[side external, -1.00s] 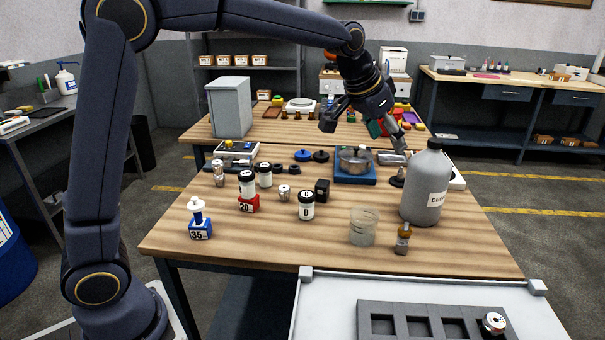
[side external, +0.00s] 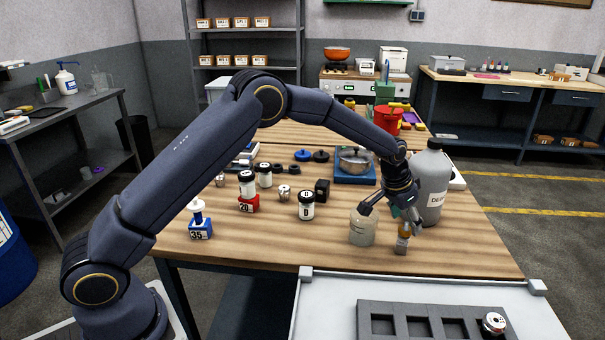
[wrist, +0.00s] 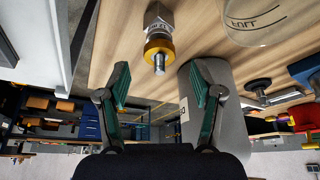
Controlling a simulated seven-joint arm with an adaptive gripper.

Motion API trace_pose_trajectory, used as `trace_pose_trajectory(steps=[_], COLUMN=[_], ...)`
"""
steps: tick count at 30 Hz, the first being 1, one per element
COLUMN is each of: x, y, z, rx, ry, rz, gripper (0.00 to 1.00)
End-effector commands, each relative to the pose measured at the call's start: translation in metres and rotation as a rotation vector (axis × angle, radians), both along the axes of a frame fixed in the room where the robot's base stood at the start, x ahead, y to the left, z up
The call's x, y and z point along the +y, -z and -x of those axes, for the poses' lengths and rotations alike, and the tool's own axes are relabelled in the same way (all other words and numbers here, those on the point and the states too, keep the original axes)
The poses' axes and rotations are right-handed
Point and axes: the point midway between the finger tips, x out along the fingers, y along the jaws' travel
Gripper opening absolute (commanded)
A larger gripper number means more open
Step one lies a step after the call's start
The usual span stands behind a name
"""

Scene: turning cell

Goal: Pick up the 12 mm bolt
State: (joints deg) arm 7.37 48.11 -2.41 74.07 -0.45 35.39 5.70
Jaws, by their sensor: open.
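The bolt (side external: 403,240) stands upright on its hex head near the front right edge of the wooden table. It has a grey head and a gold ring. In the wrist view the bolt (wrist: 158,46) is at the top centre, its threaded end pointing toward me. My gripper (side external: 391,213) is above it, tilted downward. In the wrist view my gripper's (wrist: 158,88) teal-padded fingers are open with nothing between the pads, and the bolt's tip lies just beyond them, roughly centred.
A clear beaker (side external: 362,228) stands close left of the bolt. A large grey bottle (side external: 432,185) stands close behind my gripper. A grey slotted tray (side external: 425,322) lies in front.

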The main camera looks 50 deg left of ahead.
Motion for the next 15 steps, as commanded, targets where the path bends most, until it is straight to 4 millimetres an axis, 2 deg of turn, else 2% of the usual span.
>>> trace_pose_trajectory(steps=[9, 15], x=[-0.004, -0.005], y=[0.041, 0.050], z=[-0.013, -0.018], rx=[0.003, 0.000], ry=[0.000, 0.000], rz=[-0.001, 0.000], gripper=[0.66, 0.66])
